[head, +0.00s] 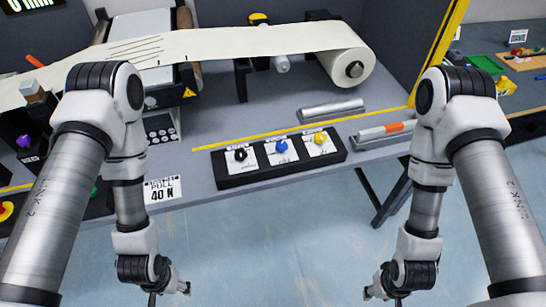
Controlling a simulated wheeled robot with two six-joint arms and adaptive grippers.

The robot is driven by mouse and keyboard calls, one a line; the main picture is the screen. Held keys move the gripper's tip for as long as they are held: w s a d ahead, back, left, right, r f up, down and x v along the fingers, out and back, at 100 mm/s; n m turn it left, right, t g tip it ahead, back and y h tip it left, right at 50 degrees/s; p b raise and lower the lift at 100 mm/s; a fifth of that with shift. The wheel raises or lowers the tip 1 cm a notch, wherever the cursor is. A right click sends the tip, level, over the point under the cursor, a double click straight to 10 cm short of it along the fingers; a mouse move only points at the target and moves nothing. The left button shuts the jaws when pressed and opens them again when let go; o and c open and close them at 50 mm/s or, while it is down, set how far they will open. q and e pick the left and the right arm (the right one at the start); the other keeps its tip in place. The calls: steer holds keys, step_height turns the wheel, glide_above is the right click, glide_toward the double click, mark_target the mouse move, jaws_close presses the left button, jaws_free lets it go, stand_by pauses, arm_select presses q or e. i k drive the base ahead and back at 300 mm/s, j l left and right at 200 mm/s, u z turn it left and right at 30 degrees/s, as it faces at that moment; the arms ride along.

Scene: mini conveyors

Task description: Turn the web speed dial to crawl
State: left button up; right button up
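A black control panel (235,180) lies along the front of the grey bench, with three dials on white labelled plates. The dials have a black knob (240,155), a blue knob (281,147) and a yellow knob (320,138). The lettering is too small to read, so I cannot tell which one is the web speed dial. My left gripper (172,288) and my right gripper (382,290) hang low in front of the bench, well apart from the panel. Their fingers are small and partly cut off by the bottom edge, so their opening is unclear.
A cream web (230,42) runs across rollers to a large roll (354,68). A metal cylinder (332,109) and a grey-and-orange rod (385,131) lie behind and right of the panel. The floor before the bench is clear.

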mark_target(240, 155)
steer(key=k+l+z, duration=0.5)
steer(key=k+l, duration=0.25)
steer(key=i+j, duration=0.15)
steer(key=i, duration=0.3)
